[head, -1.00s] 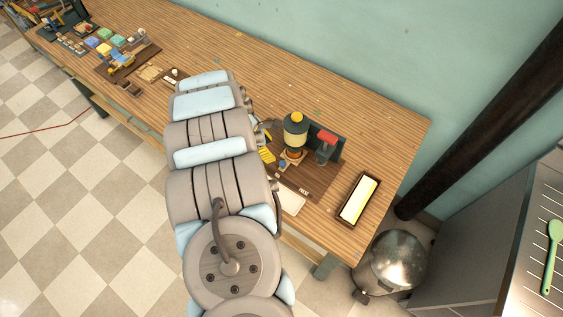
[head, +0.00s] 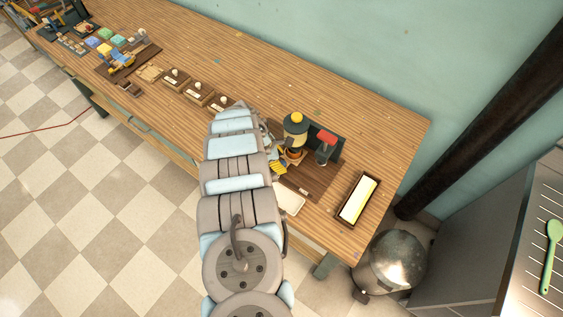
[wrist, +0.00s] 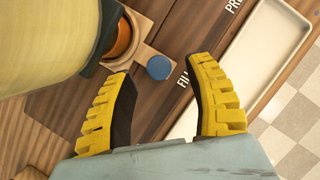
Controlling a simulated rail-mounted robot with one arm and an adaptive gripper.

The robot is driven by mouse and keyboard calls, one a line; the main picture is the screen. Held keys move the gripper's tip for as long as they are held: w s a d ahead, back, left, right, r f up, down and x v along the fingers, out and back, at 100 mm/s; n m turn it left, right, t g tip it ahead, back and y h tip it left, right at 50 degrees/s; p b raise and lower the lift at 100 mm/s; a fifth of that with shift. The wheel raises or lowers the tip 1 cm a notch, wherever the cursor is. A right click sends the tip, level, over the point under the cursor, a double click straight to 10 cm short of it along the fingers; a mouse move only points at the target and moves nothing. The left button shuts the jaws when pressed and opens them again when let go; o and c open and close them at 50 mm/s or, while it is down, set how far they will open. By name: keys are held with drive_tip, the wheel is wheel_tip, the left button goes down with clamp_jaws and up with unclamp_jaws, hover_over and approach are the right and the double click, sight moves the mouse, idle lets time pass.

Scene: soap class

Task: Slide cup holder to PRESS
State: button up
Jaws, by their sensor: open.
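The wooden cup holder (wrist: 146,85) sits under the dispenser in the wrist view. An orange cup (wrist: 122,40) stands in its ring, partly hidden by the pale yellow dispenser cylinder (wrist: 45,35). A round blue knob (wrist: 159,67) is on the holder, near the FILL label (wrist: 182,79). The PRESS label (wrist: 234,4) lies farther up the board. My gripper (wrist: 161,68) is open, with its yellow-padded fingers on either side of the knob's near side; contact is not visible. In the head view, my gripper (head: 279,166) is just below the dispenser (head: 295,134).
The press with a red handle (head: 327,137) stands right of the dispenser. A white tray (wrist: 268,48) lies along the board's front edge. A dark box with a pale yellow inside (head: 358,199) is farther right. Several small wooden trays (head: 198,94) lie to the left.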

drive_tip(key=shift+x, duration=0.85)
drive_tip(key=shift+r, duration=0.1)
clamp_jaws()
